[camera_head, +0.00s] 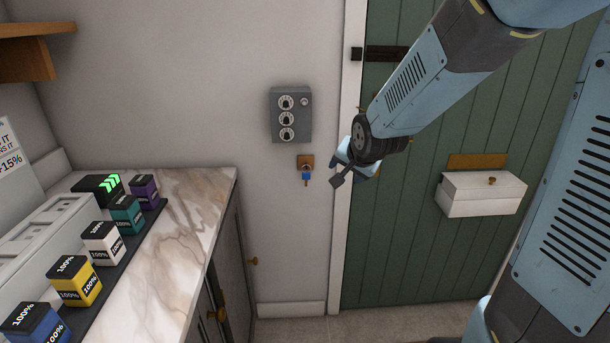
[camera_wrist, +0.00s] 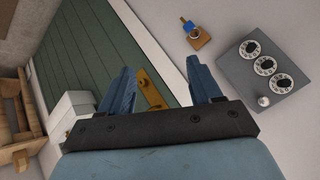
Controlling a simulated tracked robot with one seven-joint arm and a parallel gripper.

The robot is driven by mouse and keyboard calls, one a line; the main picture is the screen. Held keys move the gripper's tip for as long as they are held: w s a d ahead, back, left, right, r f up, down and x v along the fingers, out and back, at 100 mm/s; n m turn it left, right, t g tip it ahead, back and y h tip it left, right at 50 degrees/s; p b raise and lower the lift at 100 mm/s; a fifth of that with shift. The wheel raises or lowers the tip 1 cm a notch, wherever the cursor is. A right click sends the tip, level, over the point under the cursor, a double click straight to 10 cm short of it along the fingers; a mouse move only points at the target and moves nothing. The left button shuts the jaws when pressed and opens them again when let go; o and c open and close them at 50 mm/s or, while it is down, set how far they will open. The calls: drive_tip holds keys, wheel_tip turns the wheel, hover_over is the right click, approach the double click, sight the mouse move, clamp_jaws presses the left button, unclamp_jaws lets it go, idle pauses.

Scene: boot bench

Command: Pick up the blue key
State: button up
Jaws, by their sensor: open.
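The blue key (camera_head: 306,176) hangs on a small brown wall plate (camera_head: 306,161), below the grey dial box and left of the door frame.
A grey box with dials (camera_head: 290,115) is on the wall above the key. A green plank door (camera_head: 420,240) with a white box (camera_head: 482,193) is at the right. A marble counter (camera_head: 185,215) with several coloured blocks stands at the left. The wall around the key is clear.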

drive_tip(key=w+a+f+m+t+y, duration=0.25)
drive_tip(key=w+a+f+m, duration=0.25)
drive_tip(key=w+a+f, duration=0.3)
drive_tip(key=m+t+h, duration=0.4)
drive_tip(key=m+t, duration=0.3)
drive_tip(key=m, duration=1.8)
approach(306, 177)
drive_tip(key=shift+w+d+f, duration=0.1)
drive_tip(key=shift+w, duration=4.55)
drive_tip(key=c, duration=1.1)
